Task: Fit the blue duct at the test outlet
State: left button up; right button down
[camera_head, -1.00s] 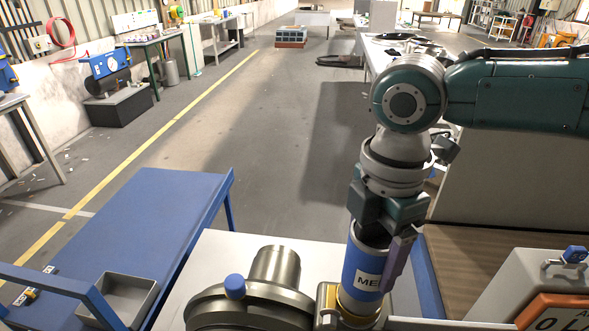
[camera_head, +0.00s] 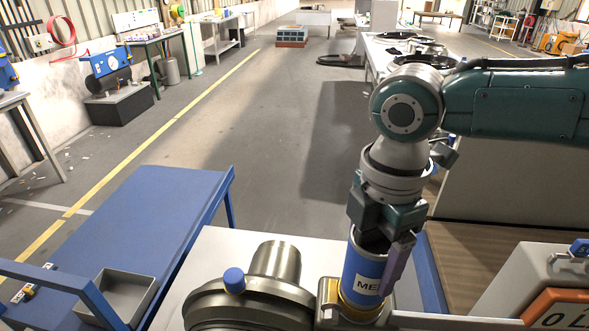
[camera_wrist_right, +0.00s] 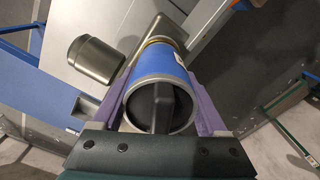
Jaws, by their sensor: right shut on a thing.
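The blue duct (camera_head: 364,268), a blue cylinder with a white label partly reading "ME", stands roughly upright in my right gripper (camera_head: 378,262). The gripper's purple fingers lie on both sides of it in the right wrist view, which looks onto the duct's dark end (camera_wrist_right: 160,103). The duct's lower end is at a brass-coloured collar (camera_head: 345,304), which appears to be the test outlet; it also shows at the far end of the duct in the wrist view (camera_wrist_right: 157,41). I cannot tell how deep the duct sits in it. My left gripper is not in view.
A steel housing with an upright cylinder (camera_head: 276,262) and a blue knob (camera_head: 234,280) stands close left of the duct. A blue table (camera_head: 165,215) with a grey bin (camera_head: 122,294) is further left. A grey box with an orange-framed display (camera_head: 560,308) is at right.

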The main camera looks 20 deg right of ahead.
jog(key=shift+f, duration=0.15)
grip_release()
notch_tip(320, 180, up, 10)
jog(key=shift+b, duration=0.7)
